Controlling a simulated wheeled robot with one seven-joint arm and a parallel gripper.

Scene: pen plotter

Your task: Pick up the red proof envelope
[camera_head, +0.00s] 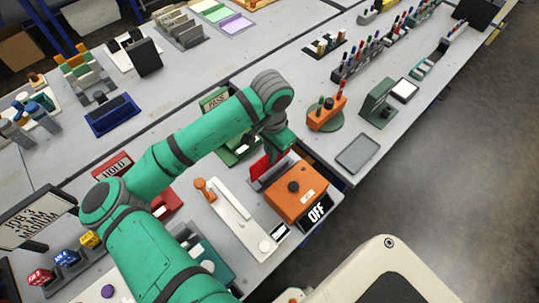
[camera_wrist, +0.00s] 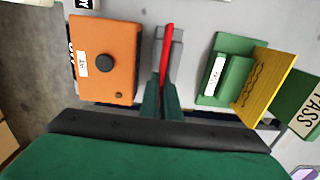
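The red proof envelope (camera_wrist: 168,48) stands on edge as a thin red strip in the wrist view, beside a grey slotted holder (camera_wrist: 178,50). In the head view the envelope (camera_head: 262,167) shows as a red panel just below my gripper (camera_head: 276,146). In the wrist view my gripper (camera_wrist: 162,98) has its two green fingers close together, with the near end of the red strip between them. It looks shut on the envelope. The envelope's lower edge is hidden, so I cannot tell whether it is clear of the holder.
An orange box with a black knob (camera_wrist: 106,62) stands close to the left of the fingers in the wrist view. A green holder (camera_wrist: 222,72) with a yellow card (camera_wrist: 265,82) is on the right. A grey tray (camera_head: 358,153) lies near the table edge.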

